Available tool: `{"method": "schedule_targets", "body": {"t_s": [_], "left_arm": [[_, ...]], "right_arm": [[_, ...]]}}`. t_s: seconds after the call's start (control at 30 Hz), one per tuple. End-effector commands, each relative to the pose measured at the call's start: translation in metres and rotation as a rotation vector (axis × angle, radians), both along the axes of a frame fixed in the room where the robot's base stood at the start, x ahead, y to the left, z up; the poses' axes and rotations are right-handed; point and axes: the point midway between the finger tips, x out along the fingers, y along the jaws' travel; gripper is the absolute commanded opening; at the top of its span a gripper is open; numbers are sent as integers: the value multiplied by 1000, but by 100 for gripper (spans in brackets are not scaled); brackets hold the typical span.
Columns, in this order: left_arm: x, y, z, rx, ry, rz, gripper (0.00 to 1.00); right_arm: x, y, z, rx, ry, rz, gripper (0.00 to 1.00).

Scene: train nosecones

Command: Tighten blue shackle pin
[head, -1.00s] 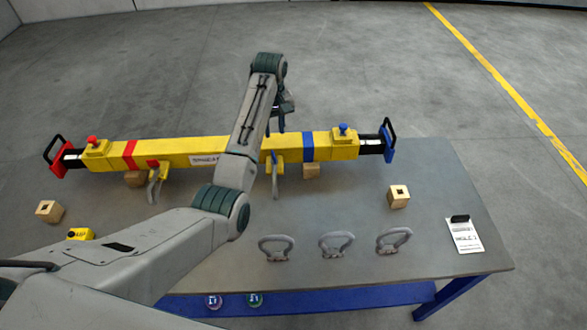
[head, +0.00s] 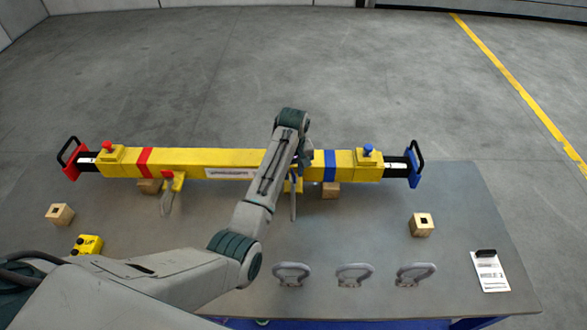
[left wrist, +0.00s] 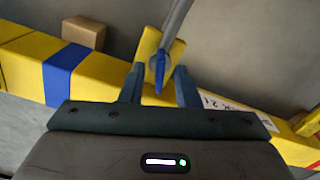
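A yellow spreader beam (head: 230,158) with a red end and a blue end lies across the table. A grey shackle (head: 293,207) hangs from the yellow lug (head: 298,186) on the blue side; the shackle also shows in the left wrist view (left wrist: 176,22). The blue shackle pin (left wrist: 159,74) shows in the left wrist view, in front of the yellow lug. My left gripper (left wrist: 158,84) is open, one finger on each side of the pin with gaps visible. In the head view my left arm mostly hides this gripper and the pin. My right gripper is out of view.
Another shackle (head: 167,203) hangs on the red side. Three loose grey shackles, one of them in the middle (head: 354,274), lie near the front. Wooden blocks (head: 421,225), a yellow button box (head: 88,245) and a clipboard (head: 490,271) are on the table (head: 460,215).

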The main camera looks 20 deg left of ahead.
Motion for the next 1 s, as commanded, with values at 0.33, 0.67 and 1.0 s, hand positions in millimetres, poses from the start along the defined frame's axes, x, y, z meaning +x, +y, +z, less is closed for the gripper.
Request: {"method": "schedule_targets", "body": {"t_s": [0.33, 0.67, 1.0], "left_arm": [[0, 0, 0, 0, 0, 0, 0], [0, 0, 0, 0, 0, -36, 0], [0, 0, 0, 0, -1, -252, 0]], "right_arm": [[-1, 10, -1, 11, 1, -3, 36], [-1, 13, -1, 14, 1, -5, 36], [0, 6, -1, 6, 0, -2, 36]]}}
